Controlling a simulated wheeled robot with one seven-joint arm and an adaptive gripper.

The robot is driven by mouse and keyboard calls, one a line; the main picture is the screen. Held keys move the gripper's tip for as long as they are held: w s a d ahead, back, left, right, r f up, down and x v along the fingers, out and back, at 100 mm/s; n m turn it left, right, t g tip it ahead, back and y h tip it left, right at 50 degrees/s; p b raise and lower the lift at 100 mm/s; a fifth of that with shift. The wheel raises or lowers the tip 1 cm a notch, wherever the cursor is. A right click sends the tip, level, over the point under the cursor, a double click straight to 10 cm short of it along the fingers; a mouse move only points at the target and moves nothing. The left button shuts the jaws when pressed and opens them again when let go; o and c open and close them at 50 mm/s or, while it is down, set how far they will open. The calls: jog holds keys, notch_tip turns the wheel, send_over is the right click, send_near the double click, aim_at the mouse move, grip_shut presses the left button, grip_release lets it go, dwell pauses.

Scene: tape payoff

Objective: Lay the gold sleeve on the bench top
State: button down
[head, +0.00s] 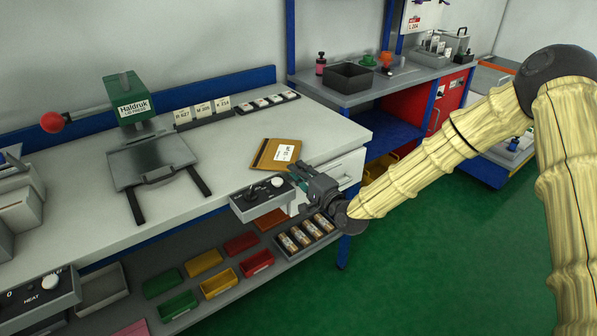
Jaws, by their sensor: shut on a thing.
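The gold sleeve (267,153) is a flat, square piece with a white label, over the right part of the bench top (225,165). It looks nearly level, and I cannot tell from this view whether it touches the bench top or hangs just above it. My gripper (297,170) reaches in from the right over the bench's front edge and is shut on the near right edge of the sleeve. The fingertips are small and dark here, so the exact grip is hard to see.
A green press marked Haldruk (132,105) with a red-knobbed lever stands at the left. Label cards (203,110) and a dark strip (268,103) line the back. A control box (262,198) sits at the front edge. Clear bench surrounds the sleeve's left side. Coloured bins (204,263) fill the shelf below.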

jog(key=shift+f, duration=0.15)
jog(key=c, duration=1.5)
grip_release()
jog(key=b+v, duration=0.1)
jog(key=v, duration=1.1)
